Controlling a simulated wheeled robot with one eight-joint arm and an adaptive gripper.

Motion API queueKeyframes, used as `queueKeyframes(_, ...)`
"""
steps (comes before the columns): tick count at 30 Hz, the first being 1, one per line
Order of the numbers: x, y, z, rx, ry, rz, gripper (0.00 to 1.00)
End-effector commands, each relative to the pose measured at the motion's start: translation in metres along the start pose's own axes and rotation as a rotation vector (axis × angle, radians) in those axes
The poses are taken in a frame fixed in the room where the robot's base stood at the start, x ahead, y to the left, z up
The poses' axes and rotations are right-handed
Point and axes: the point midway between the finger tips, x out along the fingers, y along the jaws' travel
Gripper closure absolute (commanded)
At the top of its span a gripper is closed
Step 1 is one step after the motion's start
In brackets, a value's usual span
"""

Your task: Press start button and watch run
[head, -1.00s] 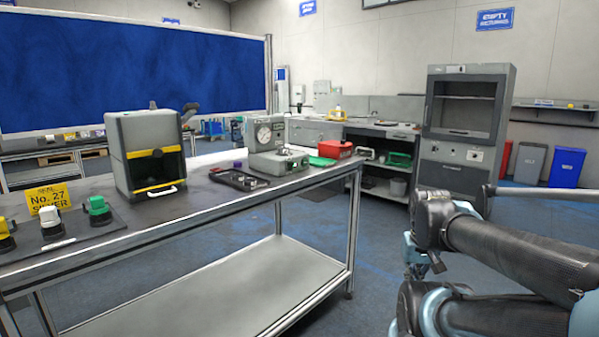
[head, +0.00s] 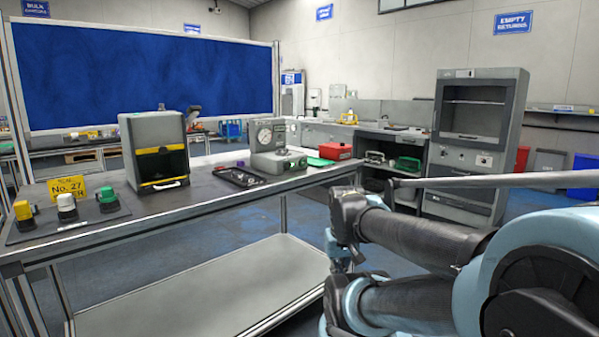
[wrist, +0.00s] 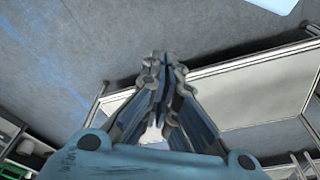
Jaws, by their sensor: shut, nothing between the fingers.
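A grey box machine (head: 140,135) with a dark opening and yellow stripes stands on the workbench (head: 215,205). A grey device with a round dial (head: 266,136) stands to its right; its low front part has a small green spot (head: 287,165), too small to tell if it is a start button. My gripper (wrist: 160,62) shows in the wrist view, its fingers together and empty, above the floor and beside a pale shelf (wrist: 255,92). In the head view my arm fills the lower right, and the gripper itself cannot be made out there.
Yellow, white and green capped items (head: 67,207) sit on a dark mat at the bench's left, by a yellow No. 27 sign (head: 67,189). A black tray (head: 240,177) and a red box (head: 336,151) lie further right. A tall grey cabinet (head: 480,145) stands behind my arm.

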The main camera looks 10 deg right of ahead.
Motion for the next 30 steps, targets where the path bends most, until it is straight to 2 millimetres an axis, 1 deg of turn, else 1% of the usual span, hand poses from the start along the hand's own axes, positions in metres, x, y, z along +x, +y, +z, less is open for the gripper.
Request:
queueKeyframes(5,0.000,0.000,0.000,0.000,0.000,0.000,1.00)
queueKeyframes(7,-0.006,-0.001,0.006,0.008,0.012,-0.005,1.00)
queueKeyframes(8,-0.007,-0.002,0.005,0.016,0.014,-0.010,1.00)
queueKeyframes(11,-0.010,-0.008,-0.006,0.073,0.021,-0.045,1.00)
queueKeyframes(14,-0.015,-0.019,-0.026,0.178,0.031,-0.108,1.00)
queueKeyframes(17,-0.023,-0.032,-0.052,0.315,0.039,-0.193,1.00)
queueKeyframes(23,-0.037,-0.052,-0.110,0.598,0.041,-0.375,1.00)
queueKeyframes(24,-0.040,-0.055,-0.123,0.655,0.039,-0.413,1.00)
queueKeyframes(29,-0.051,-0.063,-0.174,0.877,0.017,-0.563,1.00)
queueKeyframes(30,-0.054,-0.063,-0.187,0.932,0.010,-0.602,1.00)
